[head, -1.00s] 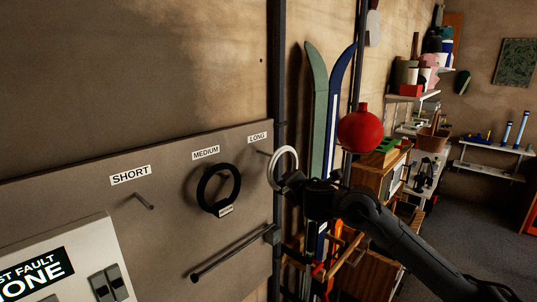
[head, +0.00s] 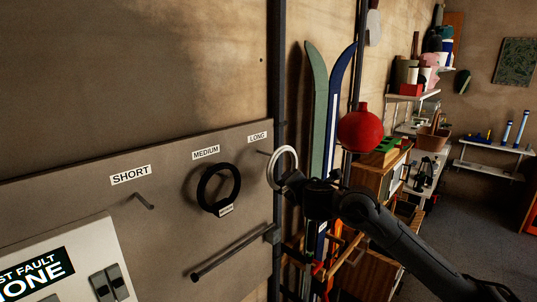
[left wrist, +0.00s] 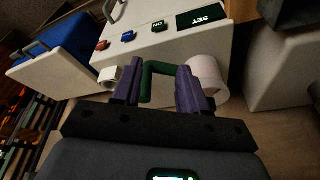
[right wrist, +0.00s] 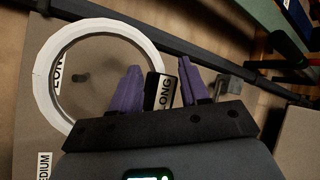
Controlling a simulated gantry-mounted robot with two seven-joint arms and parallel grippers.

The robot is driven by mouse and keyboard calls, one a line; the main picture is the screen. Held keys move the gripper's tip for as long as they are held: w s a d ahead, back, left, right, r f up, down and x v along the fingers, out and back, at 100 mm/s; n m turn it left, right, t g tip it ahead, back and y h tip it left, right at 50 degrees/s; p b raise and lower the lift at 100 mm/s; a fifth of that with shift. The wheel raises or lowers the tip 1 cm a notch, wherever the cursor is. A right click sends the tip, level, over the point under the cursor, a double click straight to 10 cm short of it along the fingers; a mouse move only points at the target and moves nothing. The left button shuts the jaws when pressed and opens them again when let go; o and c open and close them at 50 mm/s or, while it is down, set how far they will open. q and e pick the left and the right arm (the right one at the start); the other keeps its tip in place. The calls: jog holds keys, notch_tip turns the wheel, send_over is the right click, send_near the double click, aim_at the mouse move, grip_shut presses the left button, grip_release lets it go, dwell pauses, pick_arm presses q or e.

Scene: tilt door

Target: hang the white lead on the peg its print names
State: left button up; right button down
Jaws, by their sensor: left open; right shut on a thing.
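The white lead (head: 272,168) is a coiled ring held by my right gripper (head: 291,183) at the board's right edge, in the head view. In the right wrist view the lead (right wrist: 42,76) carries a black-edged tag (right wrist: 164,91) printed LONG, and my right gripper (right wrist: 163,88) is shut on that tag. The LONG peg (right wrist: 80,77) shows through the ring's opening there; I cannot tell whether the ring is around it or in front of it. The LONG label (head: 257,137) is above this peg. My left gripper (left wrist: 158,84) is open, with a green handle (left wrist: 146,82) between its fingers.
A black lead (head: 204,187) hangs below the MEDIUM label (head: 206,152). The SHORT peg (head: 144,202) is bare. A long bar (head: 231,255) crosses the lower board. A dark post (head: 279,80) and skis (head: 318,100) stand right of the board.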

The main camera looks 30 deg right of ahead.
aim_at(280, 181)
jog(key=shift+w+a, duration=0.15)
jog(key=shift+w, duration=0.3)
jog(key=shift+w, duration=0.15)
jog(key=shift+w+a, duration=0.3)
jog(key=shift+w, duration=0.4)
dwell(0.5)
jog(key=shift+w+a, duration=0.2)
jog(key=shift+w, duration=0.3)
dwell(0.6)
jog(key=shift+w+a+f, duration=0.1)
jog(key=shift+w+f, duration=0.2)
jog(key=shift+w, duration=0.1)
dwell(0.4)
jog(key=shift+w+a+f, duration=0.15)
jog(key=shift+f, duration=0.05)
dwell(0.4)
dwell(0.6)
